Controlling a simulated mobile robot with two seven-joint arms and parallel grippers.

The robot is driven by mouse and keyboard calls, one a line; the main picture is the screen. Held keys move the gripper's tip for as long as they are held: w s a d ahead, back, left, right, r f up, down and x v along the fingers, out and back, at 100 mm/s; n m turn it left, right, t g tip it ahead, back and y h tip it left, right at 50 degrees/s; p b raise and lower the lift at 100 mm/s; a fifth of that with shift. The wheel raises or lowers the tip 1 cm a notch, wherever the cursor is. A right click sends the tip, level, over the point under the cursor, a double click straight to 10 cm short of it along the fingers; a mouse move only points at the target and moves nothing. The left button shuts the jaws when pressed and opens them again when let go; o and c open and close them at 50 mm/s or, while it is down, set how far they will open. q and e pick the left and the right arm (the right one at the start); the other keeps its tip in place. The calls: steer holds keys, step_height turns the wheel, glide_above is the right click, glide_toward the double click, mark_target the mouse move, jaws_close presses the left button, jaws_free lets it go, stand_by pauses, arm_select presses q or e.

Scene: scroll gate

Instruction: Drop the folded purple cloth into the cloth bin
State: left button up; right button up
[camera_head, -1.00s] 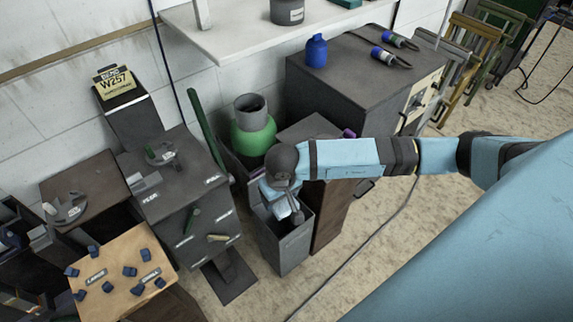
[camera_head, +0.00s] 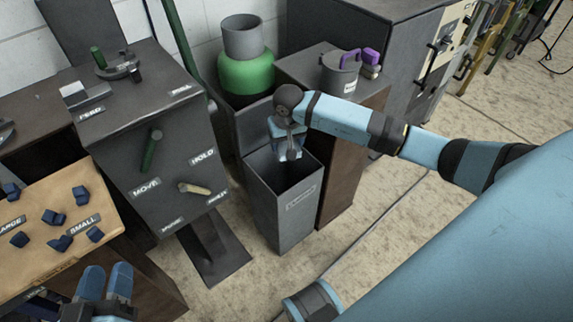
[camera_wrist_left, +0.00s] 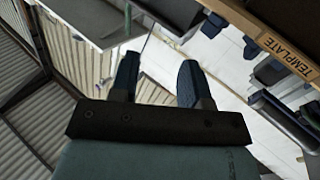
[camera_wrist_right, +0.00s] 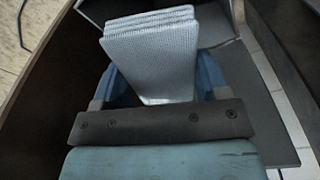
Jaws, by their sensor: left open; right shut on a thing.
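A folded cloth (camera_wrist_right: 152,50) is between the fingers of my right gripper (camera_wrist_right: 160,85). It looks pale grey-blue, not purple, in the right wrist view. In the head view my right gripper (camera_head: 290,132) points down at the back rim of the tall grey open-topped bin (camera_head: 282,218), with the cloth partly hidden below it. I cannot tell whether the cloth is inside the rim. The bin's front label is too small to read. My left gripper (camera_head: 105,285) is open and empty at the lower left; its spread fingers also show in the left wrist view (camera_wrist_left: 155,80).
A brown cabinet (camera_head: 338,190) stands right of the bin, with a grey pot (camera_head: 340,75) and purple items (camera_head: 371,58) on top. A green cylinder (camera_head: 246,72) is behind. A dark lever cabinet (camera_head: 165,165) and a wooden tray (camera_head: 50,230) of dark blocks lie left.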

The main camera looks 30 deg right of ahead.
arm_select(q)
steer(key=shift+m+g, duration=0.5)
steer(key=shift+m, duration=0.1)
steer(key=f+b, duration=0.1)
steer(key=b, duration=0.1)
steer(key=f+b, duration=0.4)
steer(key=shift+d+f, duration=0.25)
arm_select(e)
step_height(320, 180, down, 10)
steer(key=w+d, duration=0.1)
steer(key=shift+d+m, duration=0.25)
steer(key=shift+m, duration=0.05)
steer(key=o, duration=1)
steer(key=shift+o, duration=0.2)
steer(key=shift+r, duration=0.1)
arm_select(q)
steer(key=r+p, duration=0.1)
steer(key=r, duration=0.1)
steer(key=r+t+p, duration=0.1)
steer(key=p, duration=0.1)
steer(key=r+n+t+p, duration=0.1)
steer(key=r, duration=0.1)
steer(key=shift+s+r+h, duration=0.3)
steer(key=shift+r, duration=0.05)
arm_select(e)
steer(key=r, duration=0.4)
steer(key=s+r, duration=0.1)
steer(key=r, duration=0.8)
steer(key=shift+s+a+r, duration=0.3)
